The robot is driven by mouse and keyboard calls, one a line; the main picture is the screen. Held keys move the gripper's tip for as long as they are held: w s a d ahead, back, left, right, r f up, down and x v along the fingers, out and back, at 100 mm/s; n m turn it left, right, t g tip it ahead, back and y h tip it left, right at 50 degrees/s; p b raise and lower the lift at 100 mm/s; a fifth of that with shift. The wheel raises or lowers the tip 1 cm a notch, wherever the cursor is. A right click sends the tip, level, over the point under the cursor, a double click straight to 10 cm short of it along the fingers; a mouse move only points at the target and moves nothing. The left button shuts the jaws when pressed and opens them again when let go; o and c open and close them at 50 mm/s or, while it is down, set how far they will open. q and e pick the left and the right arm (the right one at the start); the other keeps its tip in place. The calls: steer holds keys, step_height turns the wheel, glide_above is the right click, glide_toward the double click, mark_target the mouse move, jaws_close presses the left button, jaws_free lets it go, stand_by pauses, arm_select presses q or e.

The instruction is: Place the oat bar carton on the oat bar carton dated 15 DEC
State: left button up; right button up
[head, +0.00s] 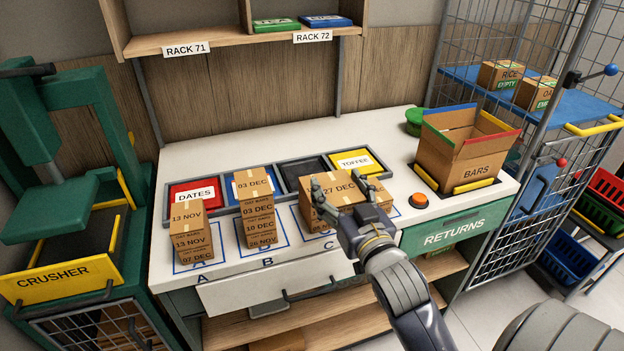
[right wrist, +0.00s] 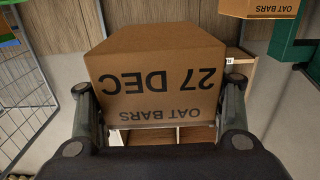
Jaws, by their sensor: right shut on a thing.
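An oat bar carton marked 27 DEC (head: 340,189) is held between the fingers of my right gripper (head: 341,181), over the area of spot C on the counter. In the right wrist view the same carton (right wrist: 155,80) fills the middle, its OAT BARS lettering upside down, with a finger at each side. Brown cardboard shows around and below the hand at C; I cannot tell whether a second carton is under it. No 15 DEC label is readable. My left gripper is not in view.
Stacked cartons stand at A (head: 187,230) and B (head: 257,210), left of the hand. Behind are a red DATES bin (head: 194,193) and a yellow TOFFEE bin (head: 356,162). An open BARS box (head: 466,150) and an orange button (head: 418,201) are at the right.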

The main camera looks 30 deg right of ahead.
steer(key=p+x, duration=0.1)
steer(key=x, duration=0.7)
steer(key=f+p+x, duration=0.1)
steer(key=x, duration=0.3)
steer(key=shift+w+d+p, duration=0.3)
steer(key=shift+d+p, duration=0.05)
steer(key=shift+d, duration=0.05)
steer(key=shift+w+d, duration=0.1)
steer(key=shift+w, duration=0.15)
steer(key=shift+w+f, duration=0.15)
steer(key=shift+f, duration=0.15)
step_height(320, 180, down, 3)
steer(key=shift+r+p, duration=0.1)
steer(key=shift+p, duration=0.35)
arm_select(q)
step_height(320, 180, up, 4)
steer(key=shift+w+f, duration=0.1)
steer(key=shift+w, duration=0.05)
arm_select(e)
steer(key=shift+f, duration=0.25)
steer(key=o, duration=1.2)
steer(key=shift+f, duration=0.1)
steer(key=shift+c, duration=0.2)
